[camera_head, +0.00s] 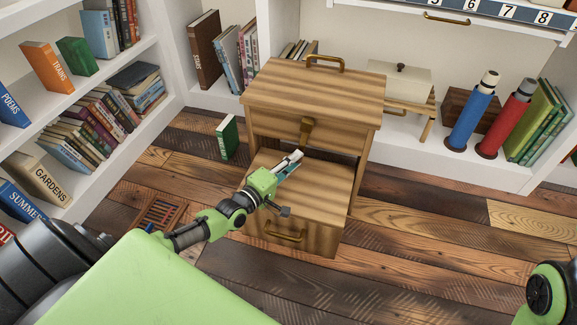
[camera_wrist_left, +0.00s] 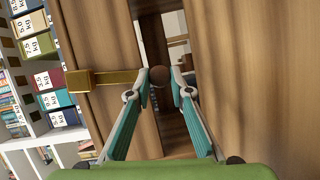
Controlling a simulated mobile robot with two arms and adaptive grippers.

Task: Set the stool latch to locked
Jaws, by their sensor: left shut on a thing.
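The wooden step stool (camera_head: 312,88) stands on the plank floor, with a lower step (camera_head: 325,198) in front. A brass latch (camera_head: 306,127) is on the front of its upper part. In the left wrist view the latch (camera_wrist_left: 105,78) is a flat brass bar lying roughly sideways across the wood, its right end reaching my left gripper (camera_wrist_left: 165,82). A small dark brown round knob (camera_wrist_left: 160,77) sits between the fingertips, which are shut on it. In the head view my left gripper (camera_head: 292,160) is above the lower step, just below the latch; the knob is hidden there.
A green book (camera_head: 228,138) stands on the floor left of the stool. Bookshelves (camera_head: 125,125) line the left. A blue cylinder (camera_head: 470,113) and a red one (camera_head: 506,120) stand at the right. The floor right of the stool (camera_head: 430,225) is clear.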

